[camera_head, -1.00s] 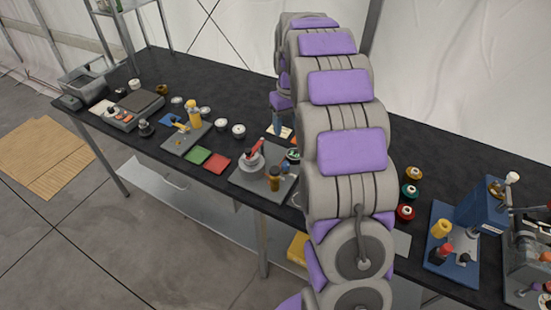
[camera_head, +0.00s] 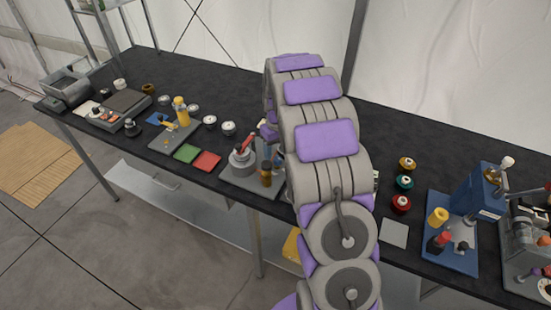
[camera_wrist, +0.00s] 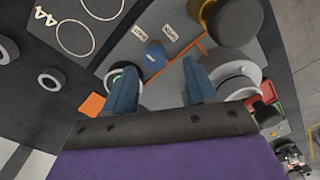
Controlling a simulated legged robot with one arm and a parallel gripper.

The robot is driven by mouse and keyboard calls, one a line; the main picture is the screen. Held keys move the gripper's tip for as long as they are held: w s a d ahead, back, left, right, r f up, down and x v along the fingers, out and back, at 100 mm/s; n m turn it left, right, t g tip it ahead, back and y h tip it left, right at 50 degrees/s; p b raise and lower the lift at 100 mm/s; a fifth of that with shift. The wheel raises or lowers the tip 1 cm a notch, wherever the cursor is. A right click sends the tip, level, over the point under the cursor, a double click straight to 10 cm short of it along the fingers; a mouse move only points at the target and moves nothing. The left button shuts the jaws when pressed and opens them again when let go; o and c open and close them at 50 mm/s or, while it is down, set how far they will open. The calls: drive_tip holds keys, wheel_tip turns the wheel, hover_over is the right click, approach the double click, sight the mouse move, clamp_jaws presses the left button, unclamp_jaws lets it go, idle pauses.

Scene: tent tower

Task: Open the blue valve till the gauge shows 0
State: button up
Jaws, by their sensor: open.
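The blue valve (camera_wrist: 154,56) shows in the wrist view as a small blue knob on a grey plate (camera_wrist: 178,62), between two white labels. My gripper (camera_wrist: 160,70) is open, its two blue-grey fingers spread to either side below the knob in the picture, with nothing held. The gauge (camera_wrist: 119,75) is a round dial partly hidden behind the left finger, and its reading cannot be made out. In the head view the same grey plate (camera_head: 238,180) stands near the table's front edge, and my arm hides the gauge and my fingers.
A grey round base (camera_head: 242,161) with a red handle and an amber cylinder (camera_head: 266,174) stand close beside the valve area. Green (camera_head: 187,152) and red (camera_head: 206,161) squares lie to the left. Coloured spools (camera_head: 402,204) and a blue machine (camera_head: 478,192) are at the right.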

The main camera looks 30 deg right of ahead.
sight(278, 158)
drive_tip(key=f, duration=0.1)
drive_tip(key=d+f, duration=0.1)
drive_tip(key=f, duration=0.1)
drive_tip(key=shift+d+f, duration=0.1)
drive_tip(key=shift+a, duration=0.55)
drive_tip(key=shift+c, duration=0.6)
drive_tip(key=shift+d, duration=0.25)
drive_tip(key=c, duration=0.5)
clamp_jaws()
